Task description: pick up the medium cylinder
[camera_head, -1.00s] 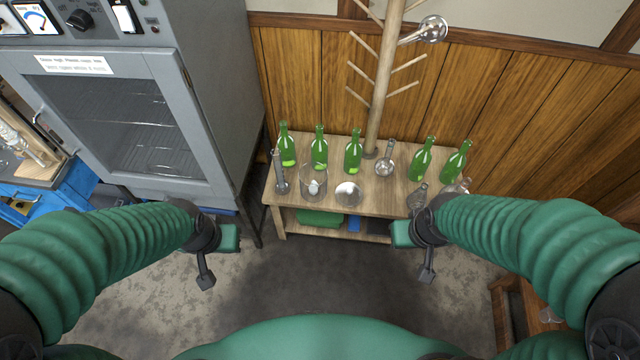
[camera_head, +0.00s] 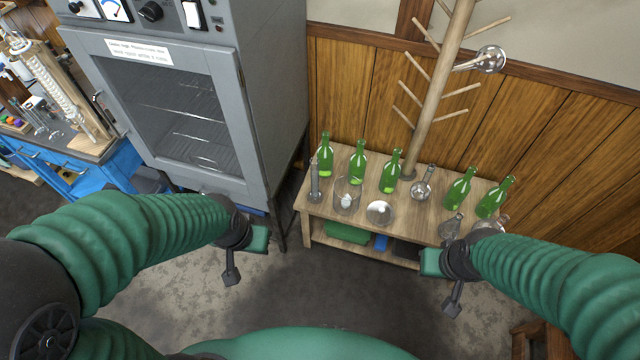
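A slim clear graduated cylinder (camera_head: 315,182) stands upright at the left end of the small wooden table (camera_head: 312,218). More slim glass cylinders (camera_head: 42,118) stand on the blue bench at the far left, small in view. I cannot tell which one is the medium cylinder. My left gripper (camera_head: 246,258) is open and empty, in front of the cabinet and lower left of the table. My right gripper (camera_head: 441,284) is open and empty, in front of the table's right half. Neither touches any glassware.
Several green bottles (camera_head: 390,172), a beaker (camera_head: 347,196) and round flasks (camera_head: 421,188) crowd the table. A wooden drying post (camera_head: 440,88) with pegs rises behind it. A grey oven cabinet (camera_head: 255,85) stands between the table and the blue bench (camera_head: 110,165). The floor in front is clear.

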